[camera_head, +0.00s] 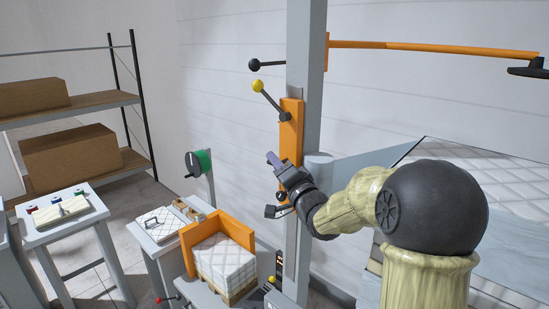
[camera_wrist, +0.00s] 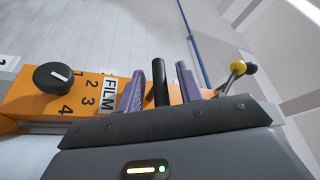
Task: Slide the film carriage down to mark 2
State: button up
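The film carriage (camera_head: 291,125) is an orange block on the tall grey column in the head view. In the wrist view the orange carriage (camera_wrist: 32,98) bears a white FILM label (camera_wrist: 109,98), the numbers 2, 3 and 4, and a black knob (camera_wrist: 52,78). My gripper (camera_head: 277,164) is at the carriage's lower part. In the wrist view its two purple fingers (camera_wrist: 160,72) stand apart, one on each side of an upright black handle (camera_wrist: 160,88). A gap shows on both sides of the handle. The gripper hides part of the carriage, and no pointer against the numbers is clear.
A yellow-ball lever (camera_head: 258,86) and a black-ball lever (camera_head: 254,65) stick out left of the column (camera_head: 305,45). An orange boom (camera_head: 430,46) reaches right above my arm. An orange-cornered stand with a quilted stack (camera_head: 222,262) is below. A quilted bed (camera_head: 500,170) lies right.

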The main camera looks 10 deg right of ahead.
jog(key=shift+w+a, duration=0.15)
jog(key=shift+w, duration=0.2)
grip_shut()
notch_tip(320, 180, down, 15)
jog(key=b, duration=1.3)
grip_release()
